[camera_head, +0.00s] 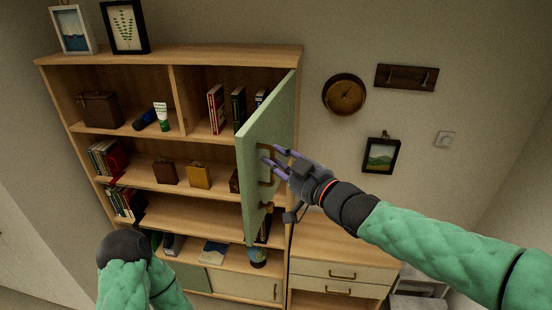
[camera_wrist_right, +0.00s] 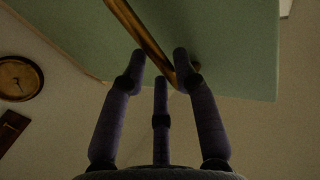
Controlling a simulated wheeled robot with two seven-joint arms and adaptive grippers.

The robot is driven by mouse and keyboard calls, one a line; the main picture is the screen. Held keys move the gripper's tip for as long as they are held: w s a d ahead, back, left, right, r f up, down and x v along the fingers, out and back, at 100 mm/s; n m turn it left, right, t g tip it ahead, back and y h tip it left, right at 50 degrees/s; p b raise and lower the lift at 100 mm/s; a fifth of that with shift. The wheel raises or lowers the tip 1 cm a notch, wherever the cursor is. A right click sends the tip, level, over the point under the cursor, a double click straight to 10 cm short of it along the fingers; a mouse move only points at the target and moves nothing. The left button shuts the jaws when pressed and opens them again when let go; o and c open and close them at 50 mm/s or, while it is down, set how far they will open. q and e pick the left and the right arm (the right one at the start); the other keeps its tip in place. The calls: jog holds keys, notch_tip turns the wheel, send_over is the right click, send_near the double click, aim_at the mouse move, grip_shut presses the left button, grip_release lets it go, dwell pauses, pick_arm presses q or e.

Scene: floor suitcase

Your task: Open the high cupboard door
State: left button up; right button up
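The green cupboard door (camera_head: 268,125) stands swung out from the tall wooden bookcase, seen nearly edge-on. Its brass bar handle (camera_head: 266,165) is on the door face turned to the right. My right gripper (camera_head: 272,158) is at this handle, its purple fingers spread. In the right wrist view, the handle (camera_wrist_right: 148,38) runs down to the fingertips (camera_wrist_right: 160,65), which look parted; the fingers partly hide its lower end. I cannot tell whether they touch it. Only my left arm shows at the bottom left; its gripper is out of view.
A round clock (camera_head: 344,95), a hook rack (camera_head: 406,77) and a framed picture (camera_head: 381,155) hang on the wall.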

jog(key=v, duration=1.1)
jog(key=shift+s+d, duration=0.1)
jog(key=shift+d, duration=0.05)
jog(key=w+f+m+g+h+b, duration=0.1)
jog(key=w+f+b, duration=0.15)
jog(key=f, duration=0.65)
jog(key=w+f+m+h+b, duration=0.15)
jog(key=f+b, duration=0.25)
jog(key=f, duration=0.5)
jog(key=w+f+m+g+h+b, duration=0.1)
jog(key=w+f+m+b, duration=0.15)
jog(key=f, duration=0.75)
notch_tip(320, 180, down, 26)
jog(key=s+d+m+g+h+b, duration=0.2)
jog(key=g+b, duration=0.1)
jog(key=b, duration=0.6)
jog(key=s+f+m+g+b, duration=0.1)
jog(key=s+f+b, duration=0.4)
jog(key=f, duration=0.8)
jog(key=s+f+m+g+h+b, duration=0.1)
jog(key=s+f+g+b, duration=0.3)
jog(key=s+f, duration=0.6)
jog(key=s+f+m+g+h+b, duration=0.1)
jog(key=s+f+g+b, duration=0.2)
jog(key=f, duration=1.5)
jog(key=s+d+b, duration=0.1)
jog(key=s+b, duration=0.2)
jog(key=s, duration=0.1)
jog(key=shift+s+m, duration=0.25)
jog(key=shift+m, duration=0.05)
